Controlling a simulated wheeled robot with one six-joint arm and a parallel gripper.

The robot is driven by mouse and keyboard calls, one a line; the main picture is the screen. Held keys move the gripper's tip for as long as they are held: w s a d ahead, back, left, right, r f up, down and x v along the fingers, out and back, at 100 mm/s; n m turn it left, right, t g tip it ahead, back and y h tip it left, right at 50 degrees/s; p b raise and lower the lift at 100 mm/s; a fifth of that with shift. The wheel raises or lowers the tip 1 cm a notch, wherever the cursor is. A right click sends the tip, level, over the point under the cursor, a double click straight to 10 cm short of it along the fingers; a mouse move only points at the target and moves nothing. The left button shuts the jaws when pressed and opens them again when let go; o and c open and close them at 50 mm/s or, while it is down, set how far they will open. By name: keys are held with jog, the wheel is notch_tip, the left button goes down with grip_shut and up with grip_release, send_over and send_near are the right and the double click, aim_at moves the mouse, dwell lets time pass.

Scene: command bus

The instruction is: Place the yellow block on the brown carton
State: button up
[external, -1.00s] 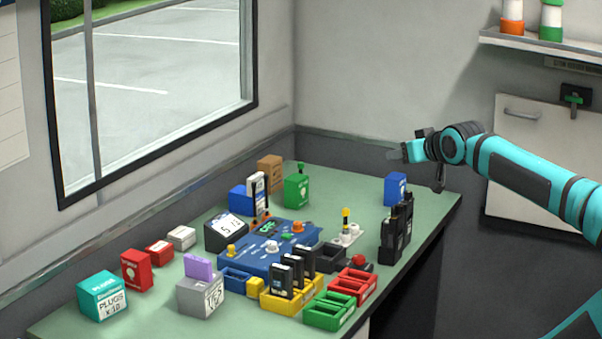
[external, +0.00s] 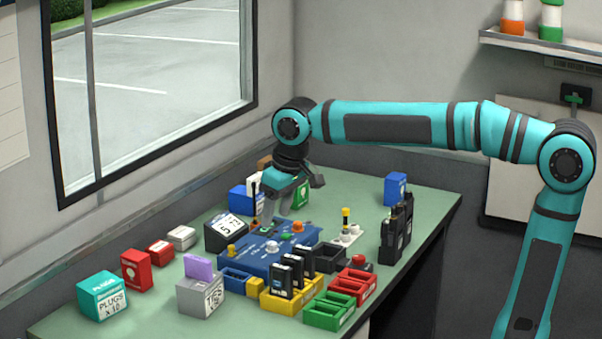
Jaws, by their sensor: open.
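The yellow block (external: 255,287) is a small cube on the green table, between a small blue tray and the yellow tray of dark devices. The brown carton (external: 264,162) stands at the back of the table by the wall; my arm hides most of it. My gripper (external: 278,212) is open and points down above the blue console, in front of the carton and beyond the yellow block. Nothing shows between its fingers.
The blue console (external: 262,252) with knobs lies below my gripper. A green box (external: 300,195) is close behind it. Dark radios (external: 396,230) stand at the right; yellow, green and red trays (external: 330,311) fill the front. The back right tabletop is mostly clear.

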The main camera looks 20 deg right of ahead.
jog(key=s+a+f, duration=0.1)
jog(key=s+a, duration=0.1)
jog(key=a, duration=0.1)
send_near(255, 280)
jog(key=shift+n+g+h, duration=0.3)
jog(key=shift+g+h, duration=0.1)
jog(key=f, duration=0.5)
jog(key=shift+a, duration=0.4)
jog(key=shift+w+a+f, duration=0.15)
jog(key=shift+w+f, duration=0.15)
jog(key=shift+f, duration=0.6)
jog(key=shift+w+a+f, duration=0.15)
jog(key=shift+w+f, duration=0.15)
jog(key=shift+f, duration=0.55)
jog(key=shift+w+a+f, duration=0.15)
jog(key=shift+w+f, duration=0.15)
jog(key=shift+f, duration=0.6)
jog(key=shift+c, duration=0.2)
grip_shut()
notch_tip(255, 280, up, 10)
jog(key=shift+r, duration=0.1)
